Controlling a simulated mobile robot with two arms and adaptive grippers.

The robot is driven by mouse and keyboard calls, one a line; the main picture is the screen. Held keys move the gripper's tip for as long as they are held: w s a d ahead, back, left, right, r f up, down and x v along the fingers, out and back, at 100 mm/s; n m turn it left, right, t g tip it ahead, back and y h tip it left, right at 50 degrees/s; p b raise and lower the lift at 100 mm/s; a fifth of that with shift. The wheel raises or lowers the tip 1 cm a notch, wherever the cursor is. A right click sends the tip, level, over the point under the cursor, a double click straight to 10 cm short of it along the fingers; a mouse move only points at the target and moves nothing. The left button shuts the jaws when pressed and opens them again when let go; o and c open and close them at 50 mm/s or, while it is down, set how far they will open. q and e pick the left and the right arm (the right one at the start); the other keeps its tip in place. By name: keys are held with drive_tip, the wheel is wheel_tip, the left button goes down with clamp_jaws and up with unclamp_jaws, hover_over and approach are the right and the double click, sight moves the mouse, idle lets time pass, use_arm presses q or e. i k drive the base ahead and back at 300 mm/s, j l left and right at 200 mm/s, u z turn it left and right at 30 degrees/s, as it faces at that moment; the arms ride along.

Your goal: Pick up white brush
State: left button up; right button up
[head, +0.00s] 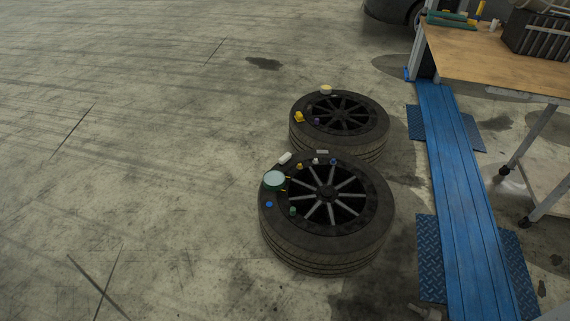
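A small white elongated object (285,158) lies on the upper left edge of the near wheel's tyre (325,240). It may be the white brush, but it is too small to tell. Another small pale object (322,152) lies at the top edge of the same tyre. Neither of my grippers is in view.
Near it are a round green-rimmed item (274,180) and several small coloured pieces. A second wheel (340,150) lies behind, with a yellow item (299,117) on it. A blue lift ramp (460,190) and wooden-topped table (480,60) stand right. The left floor is clear.

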sight(285, 159)
drive_tip(key=k+z, duration=0.35)
drive_tip(key=k+l+z, duration=0.15)
drive_tip(key=z, duration=0.2)
drive_tip(key=i+j+z, duration=0.1)
drive_tip(key=z, duration=0.35)
drive_tip(key=i+j+z, duration=0.1)
drive_tip(key=j+z, duration=0.5)
drive_tip(key=z, duration=0.3)
drive_tip(key=j+z, duration=0.3)
drive_tip(key=z, duration=0.15)
drive_tip(key=j, duration=1.3)
drive_tip(key=k+j, duration=0.15)
drive_tip(key=j, duration=2.45)
drive_tip(key=k, duration=0.05)
